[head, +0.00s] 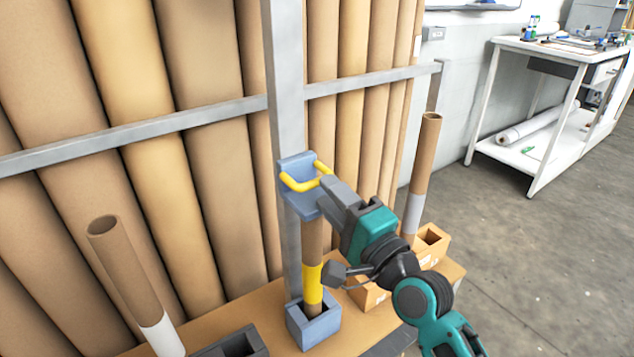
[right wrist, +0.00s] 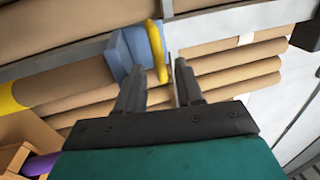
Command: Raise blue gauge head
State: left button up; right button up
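The blue gauge head (head: 297,170) sits on a grey upright post, above a cardboard tube with a yellow band (head: 312,284). It has a yellow U-shaped handle (head: 301,184). The gauge head also shows in the right wrist view (right wrist: 127,48), with its handle (right wrist: 156,48) ahead of the fingertips. My right gripper (head: 326,187) is at the handle in the head view. In the wrist view its two fingers (right wrist: 161,67) are apart, with the handle lying between or just beyond their tips. Contact cannot be told. My left gripper is not in view.
The tube's foot stands in a blue square socket (head: 314,324) on a wooden shelf. Tall cardboard rolls (head: 165,130) lean behind a grey rail (head: 140,130). Other tubes stand at left (head: 125,265) and right (head: 424,160). A white workbench (head: 530,48) is farther right, past open floor.

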aim_at(308, 184)
jog(key=shift+x, duration=2.3)
grip_shut()
